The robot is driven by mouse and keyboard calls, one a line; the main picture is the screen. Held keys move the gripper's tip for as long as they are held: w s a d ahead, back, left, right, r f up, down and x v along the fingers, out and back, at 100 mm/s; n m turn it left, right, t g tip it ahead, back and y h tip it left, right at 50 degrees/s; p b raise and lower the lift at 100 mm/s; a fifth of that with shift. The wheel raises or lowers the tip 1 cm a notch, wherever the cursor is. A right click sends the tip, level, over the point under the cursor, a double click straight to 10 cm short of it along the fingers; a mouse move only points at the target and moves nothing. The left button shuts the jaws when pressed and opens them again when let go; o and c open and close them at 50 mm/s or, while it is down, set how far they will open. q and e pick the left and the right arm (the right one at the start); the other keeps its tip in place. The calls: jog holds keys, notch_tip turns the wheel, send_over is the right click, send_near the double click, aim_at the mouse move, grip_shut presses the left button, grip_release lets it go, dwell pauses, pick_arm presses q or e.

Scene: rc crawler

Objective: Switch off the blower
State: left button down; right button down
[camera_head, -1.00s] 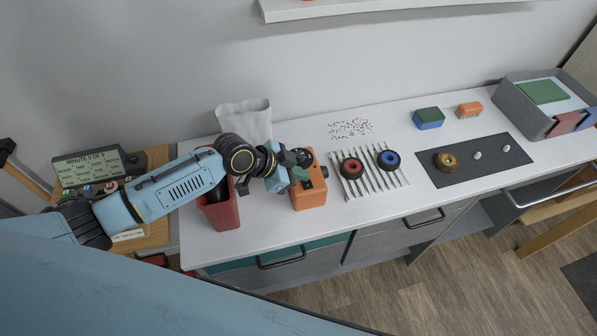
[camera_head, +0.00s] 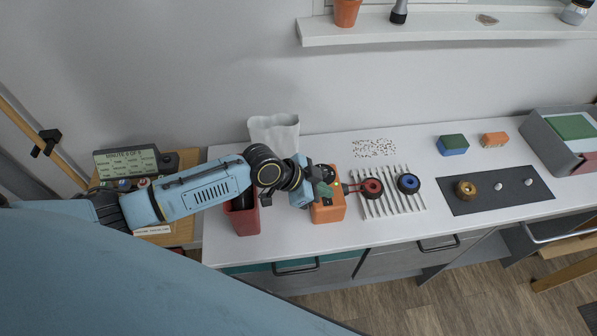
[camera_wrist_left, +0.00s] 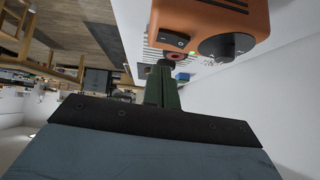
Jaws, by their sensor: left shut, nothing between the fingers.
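An orange box (camera_head: 328,210) with dark controls, which I take to be the blower, stands on the white counter. In the left wrist view its orange housing (camera_wrist_left: 205,18) shows at the top, with a black switch (camera_wrist_left: 176,40) and a round dark knob (camera_wrist_left: 226,46) on one face. My left gripper (camera_head: 323,190) is at the box in the head view and hides part of its top. In the wrist view its green fingers (camera_wrist_left: 162,85) are together and empty, with their tips just below the switch; I cannot tell whether they touch it. My right gripper is in neither view.
A dark red bin (camera_head: 245,217) stands left of the box. A ribbed rack (camera_head: 392,207) with a red wheel (camera_head: 371,187) and a blue wheel (camera_head: 408,183) is close on the right. A thin red shape (camera_head: 353,187) lies between box and red wheel. A shelf (camera_head: 440,30) hangs above.

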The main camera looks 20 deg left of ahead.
pick_arm(q)
jog(key=b+v, duration=0.1)
jog(key=v, duration=0.9)
jog(key=shift+s+r, duration=0.25)
jog(key=shift+r, duration=0.05)
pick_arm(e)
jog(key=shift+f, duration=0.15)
pick_arm(q)
jog(key=shift+d+f, duration=0.1)
jog(key=shift+d, duration=0.1)
